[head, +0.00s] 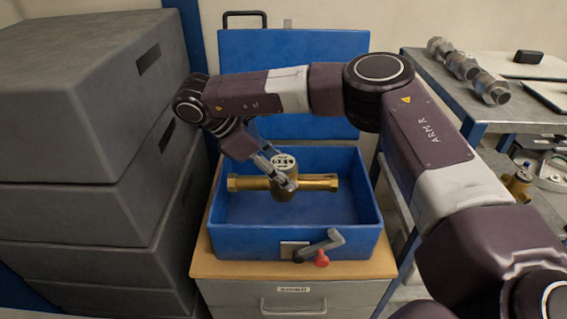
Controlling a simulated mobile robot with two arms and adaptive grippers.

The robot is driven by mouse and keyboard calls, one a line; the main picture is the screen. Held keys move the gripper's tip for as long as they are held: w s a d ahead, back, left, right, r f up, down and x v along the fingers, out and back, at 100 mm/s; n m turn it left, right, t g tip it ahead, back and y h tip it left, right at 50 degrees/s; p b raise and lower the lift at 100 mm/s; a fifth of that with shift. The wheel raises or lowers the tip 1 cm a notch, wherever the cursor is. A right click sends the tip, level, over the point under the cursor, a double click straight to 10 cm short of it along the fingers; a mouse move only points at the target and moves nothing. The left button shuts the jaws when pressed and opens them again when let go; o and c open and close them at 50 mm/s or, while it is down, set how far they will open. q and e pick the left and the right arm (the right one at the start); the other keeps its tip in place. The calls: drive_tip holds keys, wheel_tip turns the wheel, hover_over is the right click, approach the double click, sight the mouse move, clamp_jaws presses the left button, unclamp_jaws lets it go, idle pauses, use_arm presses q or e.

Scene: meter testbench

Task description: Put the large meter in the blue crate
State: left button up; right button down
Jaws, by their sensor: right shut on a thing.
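The large meter (317,183) is a brass pipe body with a round, pale dial on top. It lies level across the opening of the blue crate (349,244), within its outline in the head view. My right gripper (285,178) reaches in from the upper left and is shut on the meter near its dial. I cannot tell whether the meter touches the crate floor or hangs above it. The blue lid (290,100) stands open at the back. My left gripper is not in view.
The crate stands on a wooden-topped drawer cabinet (220,270). A grey lever and red knob (322,258) are at its front. Grey stacked boxes (75,170) fill the left. A bench (450,90) with metal parts is at the right.

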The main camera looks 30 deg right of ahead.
sight(248, 188)
wheel_tip(248, 188, down, 9)
drive_tip(key=shift+f, duration=0.2)
drive_tip(key=shift+w+f, duration=0.15)
drive_tip(key=shift+f, duration=2.4)
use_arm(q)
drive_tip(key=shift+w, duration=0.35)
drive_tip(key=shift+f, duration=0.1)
use_arm(e)
drive_tip(key=c, duration=1.3)
unclamp_jaws()
drive_tip(key=shift+f+b, duration=0.15)
drive_tip(key=shift+b, duration=0.15)
drive_tip(key=o, duration=0.4)
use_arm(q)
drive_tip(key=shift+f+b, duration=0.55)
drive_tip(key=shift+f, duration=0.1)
use_arm(e)
drive_tip(key=v, duration=1.2)
